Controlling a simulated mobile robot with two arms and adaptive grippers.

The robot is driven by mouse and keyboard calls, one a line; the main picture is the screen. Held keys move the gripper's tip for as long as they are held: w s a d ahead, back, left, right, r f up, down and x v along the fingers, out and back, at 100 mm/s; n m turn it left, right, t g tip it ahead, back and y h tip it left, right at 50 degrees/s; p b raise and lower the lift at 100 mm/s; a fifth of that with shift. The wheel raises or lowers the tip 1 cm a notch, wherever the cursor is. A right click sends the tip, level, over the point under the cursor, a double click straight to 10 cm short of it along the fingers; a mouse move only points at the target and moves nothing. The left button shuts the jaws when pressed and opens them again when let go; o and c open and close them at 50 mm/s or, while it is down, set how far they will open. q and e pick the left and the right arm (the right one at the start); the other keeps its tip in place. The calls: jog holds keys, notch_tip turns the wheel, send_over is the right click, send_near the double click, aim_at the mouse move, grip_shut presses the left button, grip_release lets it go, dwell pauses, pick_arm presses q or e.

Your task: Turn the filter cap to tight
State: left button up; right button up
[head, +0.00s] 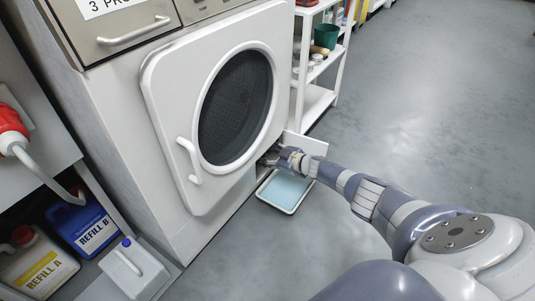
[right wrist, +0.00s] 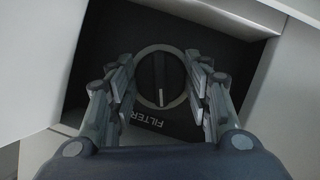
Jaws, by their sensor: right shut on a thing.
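The round dark filter cap (right wrist: 161,92) sits in a dark recess, with a raised bar across it and a pale mark pointing towards the bottom of the right wrist view. The word FILTER shows upside down below it. My right gripper (right wrist: 160,90) is shut on the cap, with a finger on each side. In the head view, my right gripper (head: 274,157) reaches into the low opening at the machine's front corner and hides the cap. The white machine (head: 155,120) has its round door closed. My left gripper is not in view.
A small white flap (head: 306,144) stands open beside my right gripper. A shallow tray with a pale blue bottom (head: 284,191) lies on the floor below. A white shelf rack (head: 318,100) stands behind. Refill canisters (head: 85,226) are at lower left. The floor at right is clear.

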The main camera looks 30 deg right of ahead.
jog(key=shift+w+d+m+g+y+b, duration=0.1)
jog(key=shift+m+g+y+b, duration=0.2)
jog(key=shift+m+y+b, duration=0.5)
jog(key=shift+r+m, duration=0.1)
jog(key=shift+m, duration=0.6)
jog(key=shift+b, duration=0.3)
jog(key=o, duration=1)
jog(key=shift+s+d+r, duration=0.1)
jog(key=shift+s+d, duration=0.25)
jog(key=shift+s, duration=0.3)
jog(key=shift+r+v, duration=0.15)
jog(key=shift+v, duration=2.45)
jog(key=shift+r+v, duration=0.1)
jog(key=shift+v, duration=2.5)
